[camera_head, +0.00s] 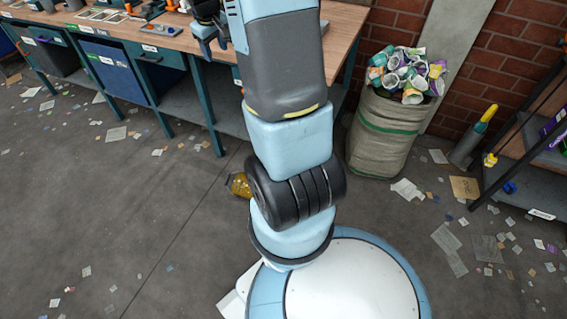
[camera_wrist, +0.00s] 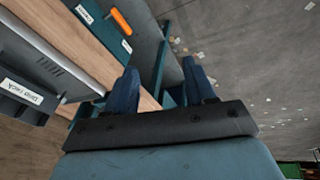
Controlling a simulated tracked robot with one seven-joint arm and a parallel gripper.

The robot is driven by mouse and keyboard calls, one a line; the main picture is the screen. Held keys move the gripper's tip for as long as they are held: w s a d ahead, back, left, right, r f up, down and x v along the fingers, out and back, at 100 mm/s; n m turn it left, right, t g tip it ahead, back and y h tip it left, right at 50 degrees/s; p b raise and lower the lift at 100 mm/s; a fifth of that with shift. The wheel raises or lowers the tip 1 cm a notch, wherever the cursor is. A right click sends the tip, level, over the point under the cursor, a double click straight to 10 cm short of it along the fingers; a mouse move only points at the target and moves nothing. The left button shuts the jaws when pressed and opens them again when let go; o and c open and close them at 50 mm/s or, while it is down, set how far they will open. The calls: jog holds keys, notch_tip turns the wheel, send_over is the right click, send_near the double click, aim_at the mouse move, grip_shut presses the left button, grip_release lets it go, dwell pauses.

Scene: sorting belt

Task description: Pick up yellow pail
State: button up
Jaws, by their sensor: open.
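A small yellow-amber container (camera_head: 238,184) lies on the floor in the head view, just left of my arm's joint, which hides part of it. I cannot tell for certain that it is the yellow pail. No other pail shows clearly in either view. My gripper (camera_wrist: 160,85) is open and empty in the wrist view, with its two dark blue fingers apart. It is at the workbench's edge, away from the yellow container. In the head view my gripper is at the top, partly hidden by my arm.
The wooden workbench (camera_head: 170,40) carries tools, with a blue bin (camera_head: 113,72) beneath. A full sack (camera_head: 385,130) stands by the brick wall. A dark shelf (camera_head: 535,150) is at right. The grey floor at left is open, scattered with paper scraps.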

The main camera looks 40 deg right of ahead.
jog(key=d+f+g, duration=0.1)
jog(key=d+f, duration=0.4)
jog(key=f, duration=0.6)
jog(key=w+d+f+n, duration=0.1)
jog(key=d+f, duration=0.3)
jog(key=f, duration=0.6)
jog(key=d+f+g, duration=0.1)
jog(key=d+f, duration=0.4)
jog(key=f, duration=0.6)
jog(key=s+f, duration=0.5)
jog(key=f, duration=0.9)
jog(key=s+f+n+y, duration=0.1)
jog(key=s+f, duration=0.5)
jog(key=f, duration=0.8)
jog(key=s+f+n+g+y, duration=0.1)
jog(key=s+f, duration=0.5)
jog(key=f, duration=0.8)
jog(key=shift+s+f, duration=0.15)
jog(key=shift+f, duration=0.15)
jog(key=shift+a+f, duration=0.15)
jog(key=shift+f, duration=1.2)
jog(key=shift+a+f, duration=0.15)
jog(key=shift+f, duration=1.15)
grip_shut()
